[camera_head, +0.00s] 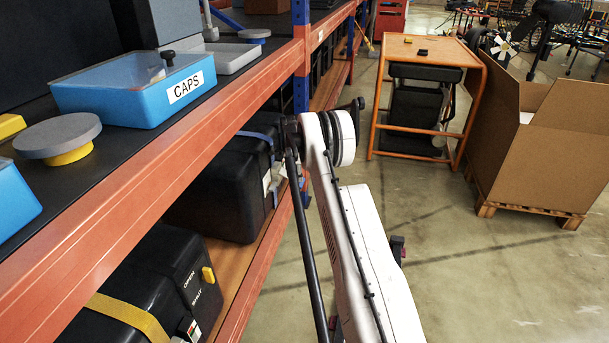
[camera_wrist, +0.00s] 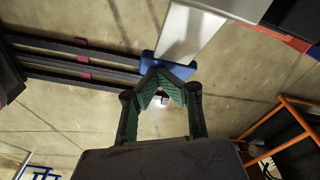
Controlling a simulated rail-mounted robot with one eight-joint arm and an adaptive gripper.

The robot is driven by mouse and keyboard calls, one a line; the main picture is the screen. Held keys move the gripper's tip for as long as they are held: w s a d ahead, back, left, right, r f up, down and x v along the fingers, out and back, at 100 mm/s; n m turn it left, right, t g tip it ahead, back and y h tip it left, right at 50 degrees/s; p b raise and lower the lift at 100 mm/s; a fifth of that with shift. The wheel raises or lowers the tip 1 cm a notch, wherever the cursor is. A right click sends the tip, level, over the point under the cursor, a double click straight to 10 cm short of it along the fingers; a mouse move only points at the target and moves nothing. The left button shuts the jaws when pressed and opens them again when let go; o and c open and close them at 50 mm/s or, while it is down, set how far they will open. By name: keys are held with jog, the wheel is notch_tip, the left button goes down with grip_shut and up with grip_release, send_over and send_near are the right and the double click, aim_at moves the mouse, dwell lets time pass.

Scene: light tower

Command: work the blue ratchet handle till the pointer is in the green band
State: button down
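On the lower shelf in the head view, a black case (camera_head: 215,195) carries a blue strap (camera_head: 262,136). A blue part (camera_head: 304,188) shows at its front, mostly hidden behind my arm; I cannot tell whether it is the ratchet handle. No pointer or green band can be made out on this case. In the head view my gripper cannot be clearly made out.
A nearer black case (camera_head: 140,290) has a yellow strap, a yellow knob and OPEN/SHUT lettering. The orange shelf beam (camera_head: 170,150) runs above; a blue CAPS bin (camera_head: 130,95) is on the upper shelf. An orange cart (camera_head: 395,50) and cardboard box (camera_head: 540,130) stand right. Floor between is clear.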

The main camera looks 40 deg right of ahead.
aim_at(294, 180)
jog(key=shift+w+a+r, duration=0.45)
jog(key=shift+w+a, duration=0.35)
jog(key=shift+a, duration=0.05)
jog(key=shift+r, duration=0.4)
notch_tip(294, 180, up, 5)
jog(key=shift+s+r, duration=0.1)
jog(key=shift+s, duration=0.05)
jog(key=shift+s+d+r, duration=0.2)
jog(key=shift+d+r, duration=0.05)
jog(key=shift+r, duration=0.35)
jog(key=shift+s+d, duration=0.1)
jog(key=shift+s+d, duration=0.1)
jog(key=shift+d, duration=0.05)
